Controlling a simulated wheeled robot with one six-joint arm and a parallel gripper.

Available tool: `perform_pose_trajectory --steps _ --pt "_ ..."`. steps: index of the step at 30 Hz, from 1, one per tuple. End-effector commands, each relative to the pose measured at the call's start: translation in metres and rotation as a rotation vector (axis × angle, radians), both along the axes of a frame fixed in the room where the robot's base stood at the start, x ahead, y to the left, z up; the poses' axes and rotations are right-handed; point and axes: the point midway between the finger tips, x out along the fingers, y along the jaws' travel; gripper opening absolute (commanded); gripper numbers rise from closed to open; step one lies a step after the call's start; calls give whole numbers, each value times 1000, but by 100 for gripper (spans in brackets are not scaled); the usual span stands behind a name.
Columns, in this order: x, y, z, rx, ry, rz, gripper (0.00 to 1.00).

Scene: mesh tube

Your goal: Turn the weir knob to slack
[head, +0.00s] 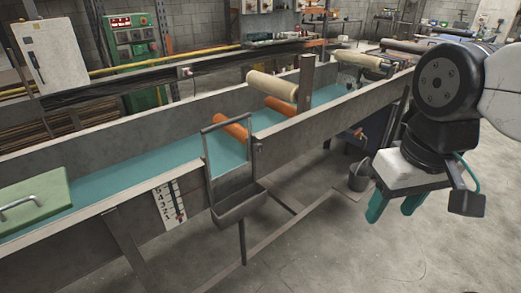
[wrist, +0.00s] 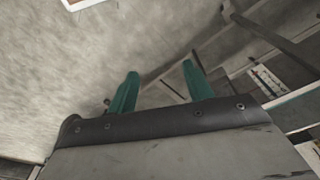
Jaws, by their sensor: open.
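My gripper (head: 394,206) hangs at the right of the head view, with its two teal fingers apart and pointing down over the floor. It is open and empty. I cannot tell whether that part is the weir knob, and no slack mark is readable.
A grey frame with a bin (head: 241,205) juts out in front. A bucket (head: 360,174) stands left of my gripper, near floor-level rails (head: 310,211). The floor at front right is clear.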

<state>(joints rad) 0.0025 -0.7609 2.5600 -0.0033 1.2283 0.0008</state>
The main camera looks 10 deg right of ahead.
Motion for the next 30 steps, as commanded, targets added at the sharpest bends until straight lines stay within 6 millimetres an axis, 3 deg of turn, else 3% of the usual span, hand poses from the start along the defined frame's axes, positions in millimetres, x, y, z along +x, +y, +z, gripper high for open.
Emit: perform_pose_trajectory --steps 8,11,17,22,30 --pt "16 -4 -32 -5 178 -9 52" --pt "38 -10 -52 -25 232 -5 52" --pt "106 -26 -105 -77 193 41 52" --pt "174 -36 -160 -112 80 117 52" --pt "282 -30 -256 -110 -221 298 52"
